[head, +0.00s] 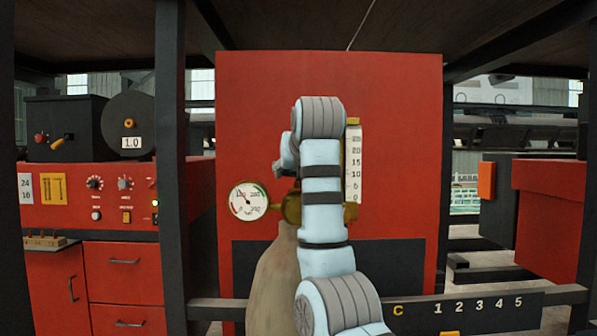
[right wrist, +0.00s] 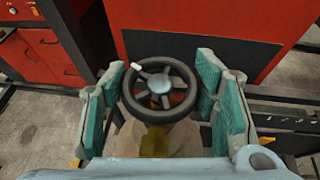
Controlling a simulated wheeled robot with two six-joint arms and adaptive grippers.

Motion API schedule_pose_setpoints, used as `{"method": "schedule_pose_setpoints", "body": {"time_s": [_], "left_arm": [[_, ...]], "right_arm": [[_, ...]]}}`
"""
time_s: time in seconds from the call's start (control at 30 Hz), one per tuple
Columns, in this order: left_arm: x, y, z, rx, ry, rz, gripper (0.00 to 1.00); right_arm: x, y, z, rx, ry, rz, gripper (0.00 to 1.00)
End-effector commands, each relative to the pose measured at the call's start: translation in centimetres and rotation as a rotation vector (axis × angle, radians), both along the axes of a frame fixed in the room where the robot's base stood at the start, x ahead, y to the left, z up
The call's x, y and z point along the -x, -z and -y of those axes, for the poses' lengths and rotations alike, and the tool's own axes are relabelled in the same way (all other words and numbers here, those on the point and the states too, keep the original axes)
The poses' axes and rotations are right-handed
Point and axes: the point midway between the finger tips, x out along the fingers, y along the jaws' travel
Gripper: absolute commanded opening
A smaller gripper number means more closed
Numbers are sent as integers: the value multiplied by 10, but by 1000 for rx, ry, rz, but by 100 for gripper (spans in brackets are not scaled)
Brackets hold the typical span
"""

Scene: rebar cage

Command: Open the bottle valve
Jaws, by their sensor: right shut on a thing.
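The bottle (head: 272,285) is a dull beige cylinder standing upright before the red panel. Its valve has a black spoked handwheel (right wrist: 160,114) with a grey hub and a white mark on the upper left of the rim, seen in the right wrist view. My right gripper (right wrist: 161,74) has its teal-padded fingers on either side of the wheel and is shut on it. In the head view my right arm covers the wheel and most of the gripper. Brass fittings (head: 291,208) show beside the arm. My left gripper is in neither view.
A round gauge (head: 248,201) sits left of the valve and a scaled flow tube (head: 354,165) to its right. Behind is a red panel (head: 400,130). A dark post (head: 171,160) stands at left, and a numbered rail (head: 480,306) crosses at lower right.

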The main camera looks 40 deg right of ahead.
Motion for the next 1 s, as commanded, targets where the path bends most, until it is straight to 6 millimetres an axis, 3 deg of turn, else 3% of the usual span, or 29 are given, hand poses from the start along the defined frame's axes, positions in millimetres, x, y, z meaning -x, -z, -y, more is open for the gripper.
{"method": "schedule_pose_setpoints", "body": {"time_s": [0.4,0.43,0.57,1.0], "left_arm": [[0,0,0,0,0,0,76],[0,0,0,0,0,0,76],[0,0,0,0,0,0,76],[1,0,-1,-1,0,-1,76]], "right_arm": [[-1,3,0,-3,0,-9,27],[-1,3,0,-3,0,-9,57],[-1,3,0,-2,0,-7,76],[0,1,0,-1,0,-1,76]]}}
